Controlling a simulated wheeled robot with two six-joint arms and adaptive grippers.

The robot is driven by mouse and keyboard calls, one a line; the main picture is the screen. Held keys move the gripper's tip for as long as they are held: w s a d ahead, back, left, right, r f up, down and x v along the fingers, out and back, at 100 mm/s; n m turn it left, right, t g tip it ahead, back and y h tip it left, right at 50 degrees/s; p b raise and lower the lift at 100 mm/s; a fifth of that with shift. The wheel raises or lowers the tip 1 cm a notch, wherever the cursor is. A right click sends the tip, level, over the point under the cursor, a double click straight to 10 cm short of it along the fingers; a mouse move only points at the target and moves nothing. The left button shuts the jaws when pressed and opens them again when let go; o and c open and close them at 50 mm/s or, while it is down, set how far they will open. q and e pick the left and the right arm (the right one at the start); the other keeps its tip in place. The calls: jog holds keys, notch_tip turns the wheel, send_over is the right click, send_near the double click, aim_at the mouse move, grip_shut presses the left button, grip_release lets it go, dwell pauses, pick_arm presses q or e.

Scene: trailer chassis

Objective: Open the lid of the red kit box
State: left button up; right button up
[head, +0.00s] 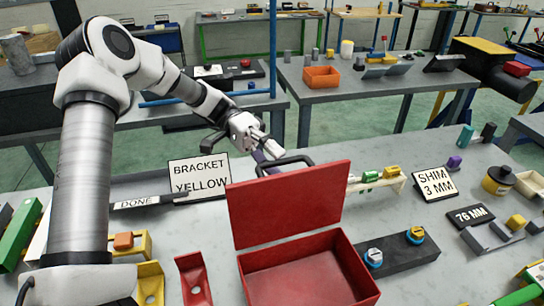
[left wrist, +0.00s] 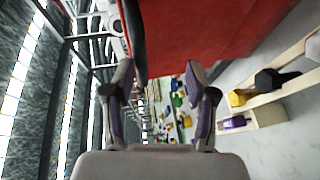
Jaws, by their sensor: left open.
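The red kit box (head: 310,282) stands on the grey table at the front centre of the head view. Its red lid (head: 289,205) is raised and stands upright at the back edge, and the bare interior shows. A dark handle (head: 284,165) sticks out at the lid's top edge. My left gripper (head: 268,150) is behind the lid's top, close to the handle. In the left wrist view its two fingers (left wrist: 160,80) are spread with nothing between them. The red lid (left wrist: 220,35) and the dark handle (left wrist: 136,35) are just beyond the fingers. I cannot tell whether they touch.
A "BRACKET YELLOW" sign (head: 199,174) stands left of the lid. A red bracket (head: 194,280) lies left of the box.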

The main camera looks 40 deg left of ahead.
dwell(0.5)
pick_arm(q)
jog(key=shift+a, duration=0.1)
jog(key=v, duration=1.2)
jog(key=shift+r, duration=0.2)
jog(key=shift+w, duration=0.1)
